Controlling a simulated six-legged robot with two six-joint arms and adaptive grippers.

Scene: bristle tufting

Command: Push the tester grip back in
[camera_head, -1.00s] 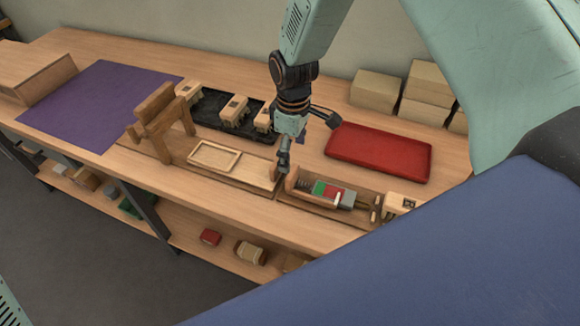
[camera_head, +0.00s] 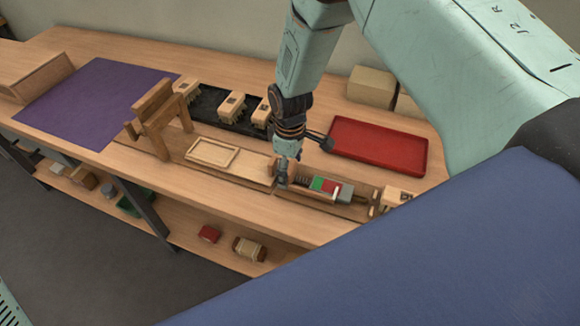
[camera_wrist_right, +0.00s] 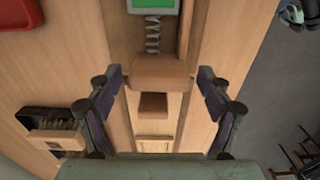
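The tester (camera_head: 325,187) is a wooden trough on the bench, with a spring, a green, white and red scale and a grey block. Dark prongs (camera_head: 364,198) stick out of its right end; I cannot tell for sure which part is the grip. My right gripper (camera_head: 283,180) is at the trough's left end. In the right wrist view my right gripper (camera_wrist_right: 160,88) is open, its fingers apart on either side of the wooden end block (camera_wrist_right: 163,73). No finger contact is visible. The spring (camera_wrist_right: 153,38) shows beyond the block. My left gripper is not in view.
A brush block (camera_head: 396,196) sits right of the tester. A red tray (camera_head: 378,150) is behind it. A light wooden tray (camera_head: 213,154), a wooden stand (camera_head: 155,115), a black tray (camera_head: 213,132) with bristled blocks and a purple mat (camera_head: 98,103) lie left.

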